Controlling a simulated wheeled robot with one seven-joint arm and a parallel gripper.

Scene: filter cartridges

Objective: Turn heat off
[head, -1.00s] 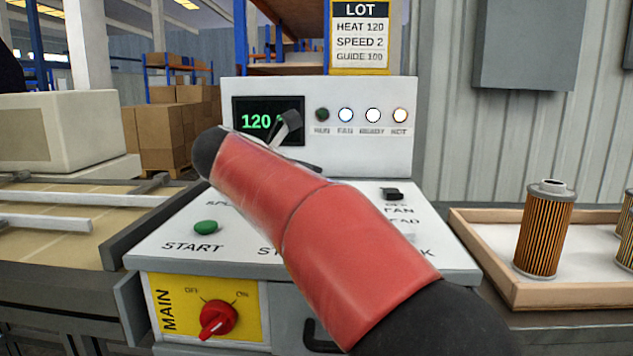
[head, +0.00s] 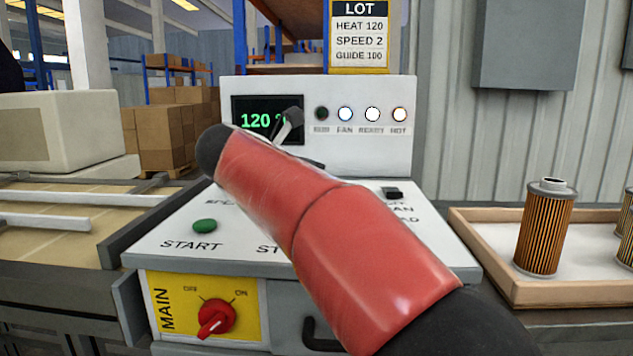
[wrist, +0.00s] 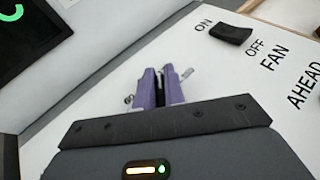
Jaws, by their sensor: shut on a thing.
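My gripper (wrist: 161,90) is low over the white sloping control panel in the wrist view, with its purple fingers close together. It is shut on a small control between them, mostly hidden; I cannot read its label or setting. The fan switch (wrist: 231,33), black with ON and OFF labels, is apart from the fingers to the upper right. It also shows in the head view (head: 392,192). The display (head: 268,120) reads 120. The hot lamp (head: 400,114) glows with an orange rim. My red arm hides the middle of the panel in the head view.
A green start button (head: 204,226) is on the panel's left. The red main knob (head: 216,318) on the front points towards ON. A lot sign (head: 359,36) reads heat 120. A wooden tray (head: 530,294) with filter cartridges (head: 544,228) stands right.

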